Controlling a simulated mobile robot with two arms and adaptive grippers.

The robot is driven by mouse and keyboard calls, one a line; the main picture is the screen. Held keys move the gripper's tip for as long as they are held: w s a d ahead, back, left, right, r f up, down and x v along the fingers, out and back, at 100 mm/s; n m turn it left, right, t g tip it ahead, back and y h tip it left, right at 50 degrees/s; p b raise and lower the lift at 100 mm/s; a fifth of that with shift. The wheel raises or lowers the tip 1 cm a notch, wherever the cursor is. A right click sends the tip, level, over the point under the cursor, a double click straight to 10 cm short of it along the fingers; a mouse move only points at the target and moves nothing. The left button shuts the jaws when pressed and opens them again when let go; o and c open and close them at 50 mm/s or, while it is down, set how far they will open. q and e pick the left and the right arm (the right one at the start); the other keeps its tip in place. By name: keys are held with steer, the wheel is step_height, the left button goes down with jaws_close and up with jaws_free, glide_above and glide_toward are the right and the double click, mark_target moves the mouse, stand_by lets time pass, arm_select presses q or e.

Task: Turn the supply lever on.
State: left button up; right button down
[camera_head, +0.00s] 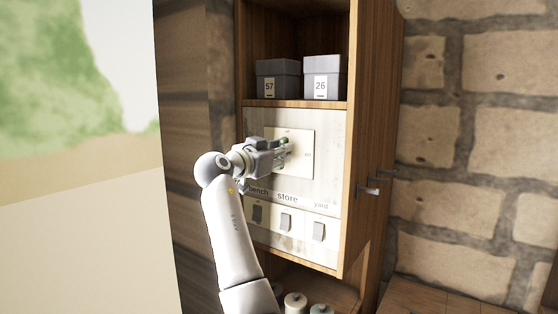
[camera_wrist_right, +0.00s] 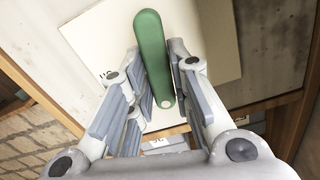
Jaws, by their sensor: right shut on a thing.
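The supply lever is a green bar with rounded ends (camera_wrist_right: 152,45), mounted on a pale square plate (camera_head: 303,158) on the cabinet's panel. In the right wrist view it runs lengthwise between my fingers, with a pale round spot at its lower end. My right gripper (camera_head: 281,153) is at the plate and shut on the lever; its fingers (camera_wrist_right: 163,85) lie along both sides. In the head view the gripper hides most of the lever. Small lettering on the plate is too small to read surely. My left gripper is not in view.
Below the plate are switches labelled bench (camera_head: 257,214), store (camera_head: 286,222) and yard (camera_head: 318,231). Grey boxes marked 57 (camera_head: 278,80) and 26 (camera_head: 323,78) stand on the shelf above. Jars (camera_head: 295,303) sit below. Handles (camera_head: 368,191) stick out at the cabinet's right side.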

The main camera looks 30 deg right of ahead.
steer(key=shift+s+d+f+m+b, duration=0.15)
steer(key=shift+m+b, duration=1)
steer(key=shift+m, duration=1.4)
steer(key=shift+s+a+f+m+b, duration=0.15)
steer(key=shift+m+b, duration=1.05)
steer(key=shift+m, duration=1.4)
steer(key=shift+d+f+m+b, duration=0.15)
steer(key=shift+m+b, duration=1)
steer(key=shift+m, duration=1.4)
steer(key=c, duration=1.4)
jaws_free()
steer(key=shift+o, duration=0.2)
steer(key=v, duration=1.2)
